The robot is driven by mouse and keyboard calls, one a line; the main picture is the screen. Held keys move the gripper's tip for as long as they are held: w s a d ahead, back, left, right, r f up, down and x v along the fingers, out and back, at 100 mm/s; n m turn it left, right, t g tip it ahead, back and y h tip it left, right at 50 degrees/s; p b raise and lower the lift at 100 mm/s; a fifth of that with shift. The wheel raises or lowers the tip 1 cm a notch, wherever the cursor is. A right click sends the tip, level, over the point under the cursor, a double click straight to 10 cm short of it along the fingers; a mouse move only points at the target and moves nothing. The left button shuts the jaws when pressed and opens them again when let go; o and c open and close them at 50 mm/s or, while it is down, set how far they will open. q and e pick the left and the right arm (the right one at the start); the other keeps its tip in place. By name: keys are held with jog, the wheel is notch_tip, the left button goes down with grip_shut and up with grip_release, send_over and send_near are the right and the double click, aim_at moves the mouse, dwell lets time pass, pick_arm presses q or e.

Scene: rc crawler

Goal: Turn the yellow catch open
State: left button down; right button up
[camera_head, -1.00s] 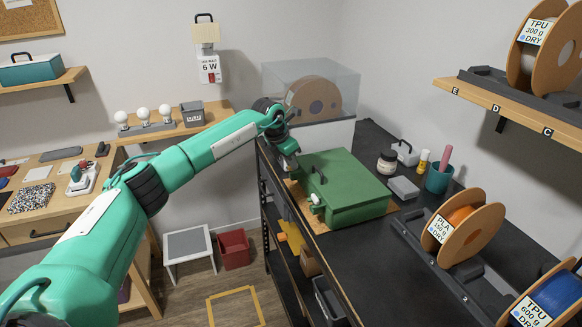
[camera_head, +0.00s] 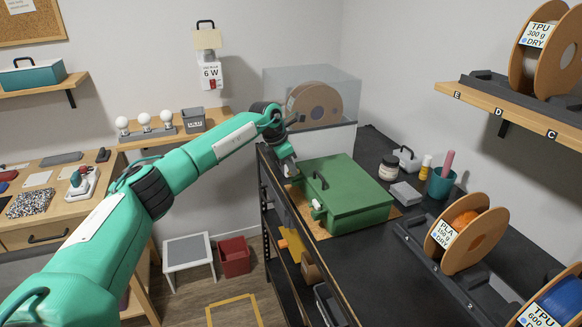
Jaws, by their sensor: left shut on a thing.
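A green box (camera_head: 352,197) with a dark handle (camera_head: 321,181) lies closed on a wooden board (camera_head: 397,212) on the dark bench. A small white fitting (camera_head: 317,207) shows on its front side. My left gripper (camera_head: 289,170) is at the far left end of the box's front side, pointing down. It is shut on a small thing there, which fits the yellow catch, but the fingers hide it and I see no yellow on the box. My right gripper is out of view.
A clear-covered case with a spool (camera_head: 314,105) stands behind the box. A jar (camera_head: 388,167), a grey block (camera_head: 405,192) and a teal cup (camera_head: 440,183) stand to its right. Spools on a rack (camera_head: 465,238) fill the right front.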

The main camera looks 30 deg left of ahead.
pick_arm(q)
jog(key=shift+r, duration=0.1)
jog(key=c, duration=1.8)
grip_release()
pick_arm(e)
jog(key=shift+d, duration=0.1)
pick_arm(q)
jog(key=shift+o, duration=0.2)
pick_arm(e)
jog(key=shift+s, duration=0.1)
